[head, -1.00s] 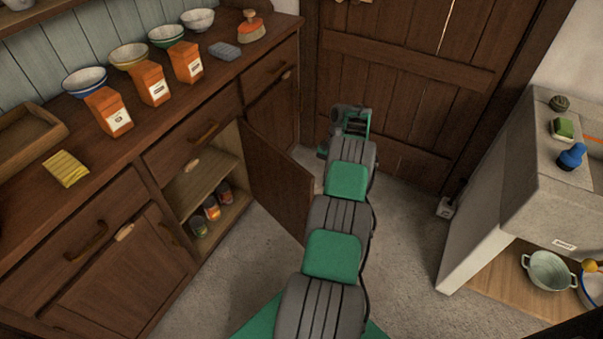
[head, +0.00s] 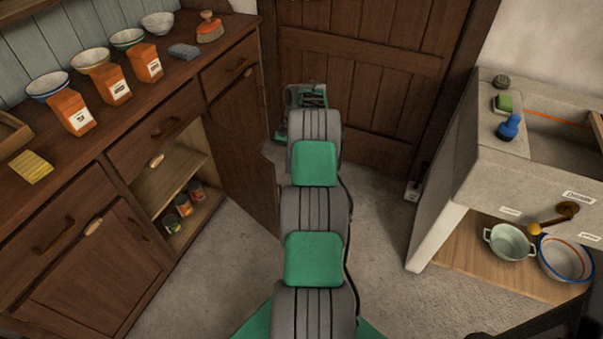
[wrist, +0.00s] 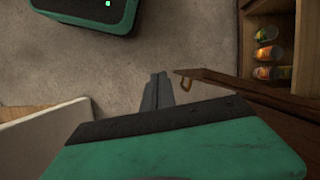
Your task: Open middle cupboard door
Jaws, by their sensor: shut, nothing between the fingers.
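The middle cupboard door (head: 240,178) is dark wood and stands swung out into the room. Its shelf and several tins show in the open cupboard (head: 172,186). In the wrist view the door (wrist: 255,92) runs in from the right, edge-on, with a small handle (wrist: 185,82) at its free end. My gripper (wrist: 158,80) is shut and empty, just left of that handle and on the door's outer side. A small gap shows between them in this view. In the head view my arm hides the gripper's fingers and part of the door's free edge.
A drawer (head: 160,128) sits above the open cupboard. Closed cupboard doors stand to its left (head: 88,270) and right (head: 238,108). A stone sink unit (head: 440,215) stands on the right. Bare floor (head: 215,265) lies between the cupboards and my arm.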

